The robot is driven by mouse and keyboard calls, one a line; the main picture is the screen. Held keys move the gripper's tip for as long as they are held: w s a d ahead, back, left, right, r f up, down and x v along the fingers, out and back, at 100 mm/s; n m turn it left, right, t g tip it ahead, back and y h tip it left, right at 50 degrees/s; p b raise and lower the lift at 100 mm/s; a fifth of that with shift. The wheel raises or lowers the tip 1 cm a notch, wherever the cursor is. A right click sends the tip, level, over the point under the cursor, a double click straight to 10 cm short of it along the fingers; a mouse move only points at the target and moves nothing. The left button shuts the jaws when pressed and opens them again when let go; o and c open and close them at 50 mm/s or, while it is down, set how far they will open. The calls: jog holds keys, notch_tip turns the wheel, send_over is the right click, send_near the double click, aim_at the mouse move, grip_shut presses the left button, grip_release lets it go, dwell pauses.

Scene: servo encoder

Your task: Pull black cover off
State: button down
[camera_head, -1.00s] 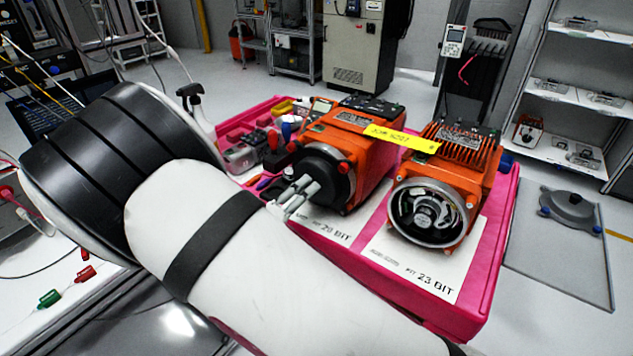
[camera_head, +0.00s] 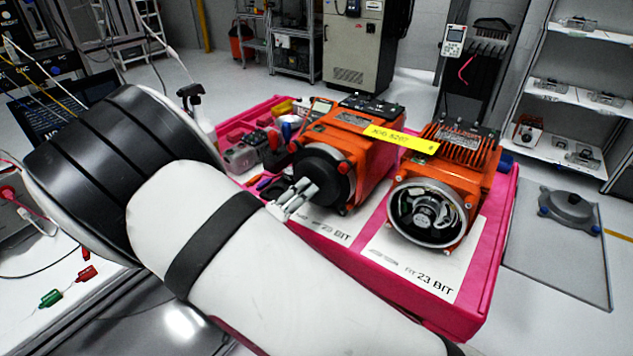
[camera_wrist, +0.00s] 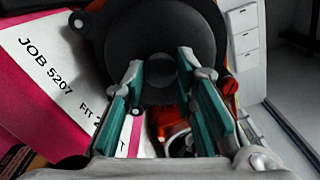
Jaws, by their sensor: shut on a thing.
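The black cover (camera_head: 321,168) is a round cap on the front end of the left orange servo motor (camera_head: 352,140). In the wrist view the black cover (camera_wrist: 160,28) fills the top middle, with a small round knob (camera_wrist: 163,71) at its centre. My gripper (camera_head: 305,191) reaches the cover from the front left. In the wrist view my gripper (camera_wrist: 161,69) has its teal-padded fingers on both sides of the knob, shut on it. The cover looks seated against the motor; any gap behind it is hidden.
A second orange motor (camera_head: 462,165) stands close on the right, its round encoder end (camera_head: 430,211) open. Both stand on a pink bench (camera_head: 487,262) with white labelled sheets. A yellow tag (camera_head: 400,139) spans both motors. Small tools and parts lie at the left.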

jog(key=shift+p+v, duration=0.65)
jog(key=shift+v, duration=1.05)
jog(key=shift+p+v, duration=0.75)
jog(key=shift+v, duration=2.1)
